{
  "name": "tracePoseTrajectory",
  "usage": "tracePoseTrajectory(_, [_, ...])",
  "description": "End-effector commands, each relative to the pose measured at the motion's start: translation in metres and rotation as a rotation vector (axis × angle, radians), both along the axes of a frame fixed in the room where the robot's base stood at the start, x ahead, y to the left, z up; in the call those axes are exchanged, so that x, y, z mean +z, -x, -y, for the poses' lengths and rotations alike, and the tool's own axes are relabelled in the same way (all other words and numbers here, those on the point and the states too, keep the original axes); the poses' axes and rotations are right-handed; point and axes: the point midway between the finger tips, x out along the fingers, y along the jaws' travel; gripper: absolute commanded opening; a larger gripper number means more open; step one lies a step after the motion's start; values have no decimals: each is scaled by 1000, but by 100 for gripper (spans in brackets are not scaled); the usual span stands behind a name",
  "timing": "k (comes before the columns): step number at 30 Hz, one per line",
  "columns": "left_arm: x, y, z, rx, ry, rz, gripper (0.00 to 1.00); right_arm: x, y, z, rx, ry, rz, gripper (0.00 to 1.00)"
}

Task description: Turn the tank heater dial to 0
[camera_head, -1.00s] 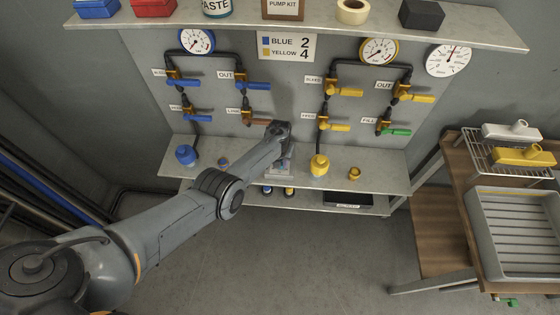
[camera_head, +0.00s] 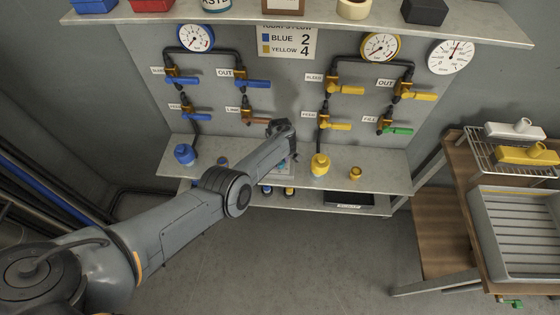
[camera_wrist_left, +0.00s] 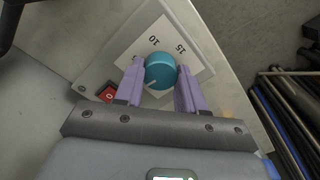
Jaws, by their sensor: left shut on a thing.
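The tank heater dial (camera_wrist_left: 160,71) is a teal round knob on a white scale plate (camera_wrist_left: 140,47) in the left wrist view. The numbers 10 and 15 show beside it; the rest of the scale is covered. A pale pointer line runs on the knob's lower left side. My left gripper (camera_wrist_left: 160,84) has its two purple fingers on either side of the knob, shut on it. In the head view my left gripper (camera_head: 283,153) is mostly hidden behind its own wrist at the lower shelf. My right gripper is not in view.
A red switch (camera_wrist_left: 106,93) sits beside the scale plate. Blue valve handles (camera_head: 252,84) and yellow ones (camera_head: 345,90) are on the wall above.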

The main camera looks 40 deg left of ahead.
Motion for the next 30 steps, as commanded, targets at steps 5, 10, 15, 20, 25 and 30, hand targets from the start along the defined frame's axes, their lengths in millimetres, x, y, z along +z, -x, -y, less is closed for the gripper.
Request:
tracePoseTrajectory(5, [-1,0,1,83,1,0,9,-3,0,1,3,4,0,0])
tracePoseTrajectory(10, [-1,0,1,124,0,0,9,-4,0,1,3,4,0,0])
tracePoseTrajectory(15, [-1,0,0,139,0,-1,9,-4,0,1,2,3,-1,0])
tracePoseTrajectory(20, [-1,1,0,141,0,-1,9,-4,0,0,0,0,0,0])
tracePoseTrajectory(25, [-1,0,0,141,0,-1,9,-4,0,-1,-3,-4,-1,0])
tracePoseTrajectory(30, [-1,0,0,140,0,-1,64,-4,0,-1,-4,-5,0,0])
